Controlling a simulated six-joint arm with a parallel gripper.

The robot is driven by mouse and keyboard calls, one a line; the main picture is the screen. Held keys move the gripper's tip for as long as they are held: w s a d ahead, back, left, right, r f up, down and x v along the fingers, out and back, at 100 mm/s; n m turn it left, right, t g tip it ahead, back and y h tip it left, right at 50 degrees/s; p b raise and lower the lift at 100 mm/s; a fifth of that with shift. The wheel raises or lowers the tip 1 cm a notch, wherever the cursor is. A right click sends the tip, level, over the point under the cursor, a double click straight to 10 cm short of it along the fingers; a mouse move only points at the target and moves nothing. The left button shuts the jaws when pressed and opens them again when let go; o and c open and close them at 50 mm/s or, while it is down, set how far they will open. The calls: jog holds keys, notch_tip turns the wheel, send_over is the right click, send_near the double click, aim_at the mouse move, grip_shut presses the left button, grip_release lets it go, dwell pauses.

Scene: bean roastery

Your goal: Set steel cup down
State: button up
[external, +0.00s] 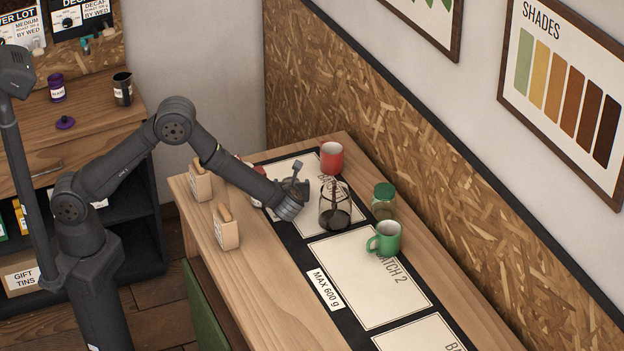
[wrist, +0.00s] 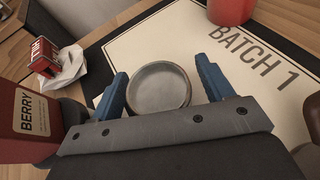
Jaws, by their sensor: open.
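The steel cup (wrist: 158,91) shows in the wrist view as a round grey cup seen from above, its inside empty. It is upright over the cream BATCH 1 card (wrist: 225,60) and appears to stand on it. My gripper (wrist: 161,72) is open, with one blue finger on each side of the cup. Small gaps seem to show between the fingers and the cup wall. In the external view my gripper (external: 294,188) is low over the BATCH 1 card (external: 316,166). My gripper mostly hides the cup there.
A red mug (external: 332,157), glass press (external: 335,205), green-lidded jar (external: 384,203) and green mug (external: 386,238) stand to the right. The BATCH 2 card (external: 365,280) is mostly clear.

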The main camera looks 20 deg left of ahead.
jog(key=c, duration=1.2)
